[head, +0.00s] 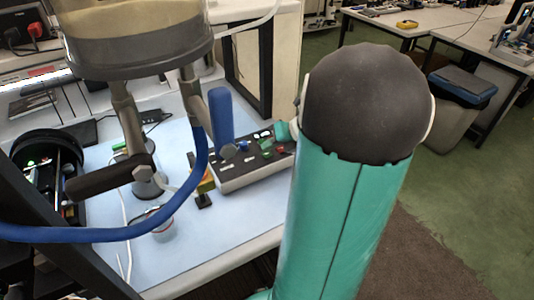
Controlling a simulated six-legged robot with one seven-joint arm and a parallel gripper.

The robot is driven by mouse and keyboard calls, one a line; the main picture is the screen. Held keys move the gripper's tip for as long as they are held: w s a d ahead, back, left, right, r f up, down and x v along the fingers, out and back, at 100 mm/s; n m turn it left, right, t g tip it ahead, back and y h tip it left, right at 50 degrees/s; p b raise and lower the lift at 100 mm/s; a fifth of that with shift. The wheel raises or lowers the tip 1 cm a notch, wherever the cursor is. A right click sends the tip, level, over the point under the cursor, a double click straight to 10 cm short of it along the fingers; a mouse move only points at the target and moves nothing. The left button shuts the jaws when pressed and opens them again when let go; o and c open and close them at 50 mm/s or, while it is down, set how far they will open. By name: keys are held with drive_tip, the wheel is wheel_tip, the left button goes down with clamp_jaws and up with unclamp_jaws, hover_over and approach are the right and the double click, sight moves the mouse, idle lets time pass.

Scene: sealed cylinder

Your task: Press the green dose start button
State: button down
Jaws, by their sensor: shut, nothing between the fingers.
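A dark control panel (232,172) with a pale front edge lies on the light blue bench top, left of my arm. Labels are too small to read. My teal arm link with its black rounded joint fills the right middle and covers the panel's right end. A small teal piece shows at that end; I cannot tell whether it is part of my arm. My gripper's fingers cannot be seen.
A clear vessel (135,35) on metal legs, with a black handle (110,182) and blue hose (100,234), stands at the left. A blue upright post (221,115) rises by the panel. A bin (457,100) and tables stand at the right, beyond open floor.

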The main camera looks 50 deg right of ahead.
sight(271, 155)
drive_tip(key=shift+f, duration=0.1)
drive_tip(key=shift+f, duration=0.35)
drive_tip(key=shift+f, duration=0.35)
idle(0.6)
idle(0.4)
drive_tip(key=shift+r, duration=0.8)
drive_tip(key=shift+r, duration=0.1)
drive_tip(key=shift+r, duration=2.4)
